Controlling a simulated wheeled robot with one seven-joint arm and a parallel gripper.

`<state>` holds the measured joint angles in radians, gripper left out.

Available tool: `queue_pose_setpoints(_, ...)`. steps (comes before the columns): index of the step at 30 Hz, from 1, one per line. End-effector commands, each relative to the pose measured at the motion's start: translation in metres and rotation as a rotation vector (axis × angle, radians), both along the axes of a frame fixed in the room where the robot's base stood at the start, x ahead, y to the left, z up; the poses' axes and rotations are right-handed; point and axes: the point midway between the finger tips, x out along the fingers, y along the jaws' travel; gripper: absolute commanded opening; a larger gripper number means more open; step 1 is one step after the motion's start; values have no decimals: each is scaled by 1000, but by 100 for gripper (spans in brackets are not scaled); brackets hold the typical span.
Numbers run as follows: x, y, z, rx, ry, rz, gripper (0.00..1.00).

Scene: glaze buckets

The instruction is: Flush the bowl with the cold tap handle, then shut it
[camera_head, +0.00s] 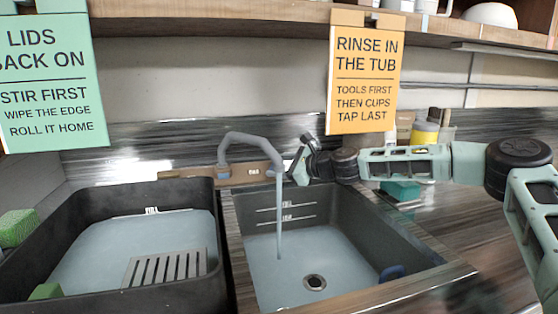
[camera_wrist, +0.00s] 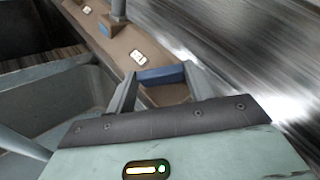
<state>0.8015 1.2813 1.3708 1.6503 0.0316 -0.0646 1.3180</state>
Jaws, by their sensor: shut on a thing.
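My gripper (camera_head: 300,168) is at the back rim, right of the spout. In the wrist view its fingers are closed on the blue cold tap handle (camera_wrist: 160,75), which sits at the brown tap ledge (camera_wrist: 115,45). In the head view the handle is hidden by my gripper.
A black tub (camera_head: 225,270) with pale liquid and a slotted grate (camera_head: 165,268) stands left of the sink. A blue object (camera_head: 391,272) lies in the sink's right front corner. A teal block (camera_head: 401,190) and a yellow container (camera_head: 424,134) are on the right. An orange sign (camera_head: 365,75) hangs above.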

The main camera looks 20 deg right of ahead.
Motion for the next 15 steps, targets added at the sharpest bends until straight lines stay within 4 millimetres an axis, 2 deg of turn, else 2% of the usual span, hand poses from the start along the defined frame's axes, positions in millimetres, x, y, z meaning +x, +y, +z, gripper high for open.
queue_pose_setpoints(1, 2, -1, 6, -20, -1, 24, 30)
queue_pose_setpoints(15, 3, -2, 4, -138, -1, 185, 30)
